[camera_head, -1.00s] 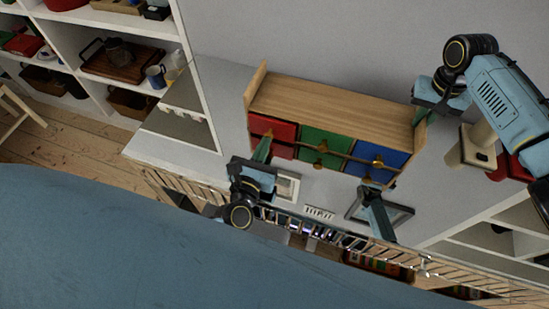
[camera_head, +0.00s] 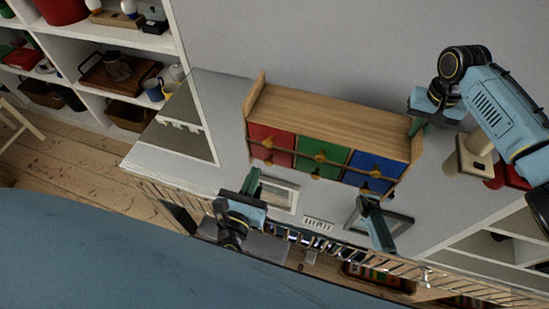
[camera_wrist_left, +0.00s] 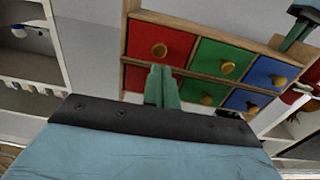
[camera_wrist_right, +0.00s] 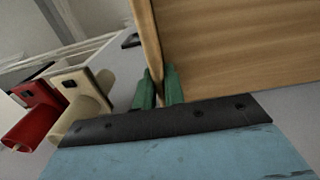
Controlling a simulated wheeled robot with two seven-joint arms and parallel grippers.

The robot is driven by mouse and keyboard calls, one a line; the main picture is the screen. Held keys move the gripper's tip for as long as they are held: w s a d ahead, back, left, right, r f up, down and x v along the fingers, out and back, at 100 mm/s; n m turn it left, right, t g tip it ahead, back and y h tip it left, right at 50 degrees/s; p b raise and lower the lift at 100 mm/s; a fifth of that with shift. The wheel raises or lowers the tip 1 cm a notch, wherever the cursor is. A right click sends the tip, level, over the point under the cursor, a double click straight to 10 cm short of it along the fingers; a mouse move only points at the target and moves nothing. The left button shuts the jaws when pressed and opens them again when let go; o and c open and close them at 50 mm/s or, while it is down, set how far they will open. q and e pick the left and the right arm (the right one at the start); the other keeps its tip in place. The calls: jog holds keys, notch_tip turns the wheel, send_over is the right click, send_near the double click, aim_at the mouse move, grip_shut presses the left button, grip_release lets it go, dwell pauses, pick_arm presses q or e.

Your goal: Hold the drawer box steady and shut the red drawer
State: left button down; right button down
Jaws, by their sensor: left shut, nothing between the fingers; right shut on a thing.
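The wooden drawer box (camera_head: 330,107) stands against the wall with red, green and blue fronts. The red drawer front (camera_head: 268,138) is at its left end; the left wrist view shows an upper red front (camera_wrist_left: 158,40) with a round knob and a lower one partly hidden by my fingers. The red fronts look about level with the green and blue ones. My left gripper (camera_head: 254,180) is shut and empty, in front of and apart from the red fronts. My right gripper (camera_head: 416,126) is shut on the box's right side panel (camera_wrist_right: 151,40).
A cream object (camera_wrist_right: 85,97) and a red object (camera_wrist_right: 35,110) lie beside my right gripper. Picture frames (camera_head: 280,196) lie in front of the box. A shelf unit (camera_head: 130,60) with baskets and a tray stands at the left.

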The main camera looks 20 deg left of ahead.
pick_arm(q)
jog(key=s, duration=0.6)
jog(key=shift+s, duration=0.3)
pick_arm(e)
jog(key=shift+s+a, duration=0.1)
jog(key=c, duration=1.4)
grip_release()
